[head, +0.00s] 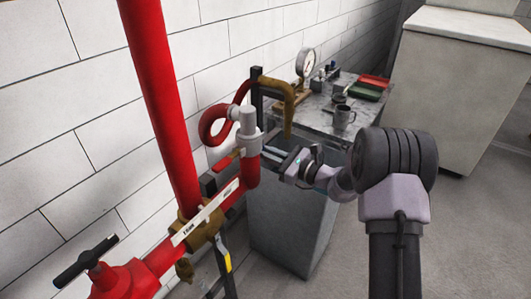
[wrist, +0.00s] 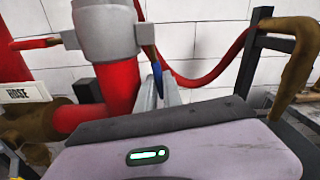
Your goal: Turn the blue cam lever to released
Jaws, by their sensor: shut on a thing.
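The blue cam lever (wrist: 157,79) shows in the wrist view as a narrow blue strip. It hangs down beside the right side of the grey coupling (wrist: 105,30). My gripper (wrist: 159,92) is shut on the lever, with a grey finger on either side of it. In the head view my gripper (head: 270,158) reaches from the right to just beside the grey coupling (head: 247,130). I cannot make out the blue lever there. A red lever (wrist: 36,44) sticks out to the left of the coupling in the wrist view.
A tall red pipe (head: 160,95) and a red valve with a black handle (head: 85,262) stand left. A red hose (head: 213,122) and brown bent pipe (head: 289,95) are behind the coupling. A bench (head: 312,118) holding a mug (head: 344,117) and a gauge (head: 306,63) stands behind.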

